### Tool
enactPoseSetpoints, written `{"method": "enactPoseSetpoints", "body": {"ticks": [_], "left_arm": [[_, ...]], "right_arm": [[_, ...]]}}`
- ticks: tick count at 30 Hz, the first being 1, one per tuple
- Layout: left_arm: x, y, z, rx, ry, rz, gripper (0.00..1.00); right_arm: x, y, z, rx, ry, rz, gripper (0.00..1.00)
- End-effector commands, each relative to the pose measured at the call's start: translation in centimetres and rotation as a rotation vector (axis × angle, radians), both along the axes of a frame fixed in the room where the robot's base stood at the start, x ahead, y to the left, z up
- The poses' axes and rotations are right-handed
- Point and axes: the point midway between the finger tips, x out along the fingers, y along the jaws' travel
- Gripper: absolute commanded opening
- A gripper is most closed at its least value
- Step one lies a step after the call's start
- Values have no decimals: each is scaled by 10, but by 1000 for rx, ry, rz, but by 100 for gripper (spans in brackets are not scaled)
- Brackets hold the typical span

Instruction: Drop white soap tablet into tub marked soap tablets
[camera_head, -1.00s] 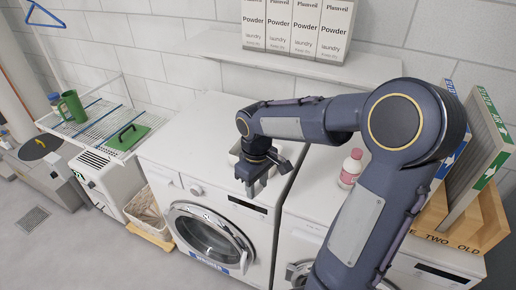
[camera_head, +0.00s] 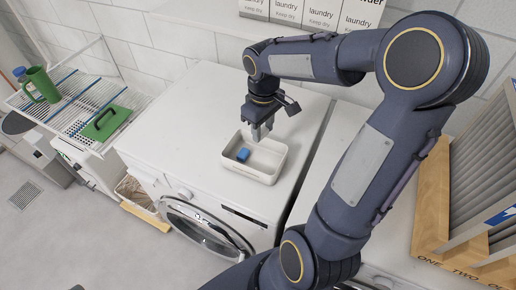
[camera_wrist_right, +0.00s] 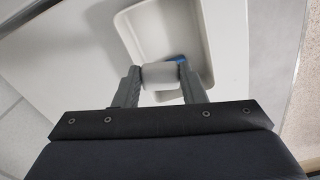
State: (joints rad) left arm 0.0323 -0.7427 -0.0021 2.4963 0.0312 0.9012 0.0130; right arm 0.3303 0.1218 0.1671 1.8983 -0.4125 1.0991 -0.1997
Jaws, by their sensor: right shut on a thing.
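My right gripper (camera_head: 262,132) points down over the white tub (camera_head: 250,176), which stands on top of the left washing machine. In the right wrist view the gripper (camera_wrist_right: 160,78) is shut on a white soap tablet (camera_wrist_right: 160,74), a pale block between its two fingertips. The tablet is above the inside of the tub (camera_wrist_right: 205,40). A blue tablet (camera_head: 243,154) lies inside the tub at its left end; in the wrist view it is partly hidden behind the white tablet. No marking on the tub is readable. My left gripper is not in view.
The washing machine top (camera_head: 190,120) around the tub is clear. Powder boxes (camera_head: 320,12) stand on a shelf behind. A wooden rack (camera_head: 432,195) with upright panels is at the right.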

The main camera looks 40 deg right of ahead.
Motion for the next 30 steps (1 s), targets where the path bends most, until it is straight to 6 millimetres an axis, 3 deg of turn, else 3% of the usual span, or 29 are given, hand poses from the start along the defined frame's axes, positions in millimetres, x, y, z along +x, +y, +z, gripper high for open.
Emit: {"method": "enactPoseSetpoints", "body": {"ticks": [15,26,27,30], "left_arm": [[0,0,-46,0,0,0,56],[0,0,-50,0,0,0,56],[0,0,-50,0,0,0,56],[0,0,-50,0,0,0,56]], "right_arm": [[0,0,-54,1,1,-1,16],[0,0,-59,0,0,0,16],[0,0,-59,0,0,0,38],[0,0,-59,0,0,0,52]]}}
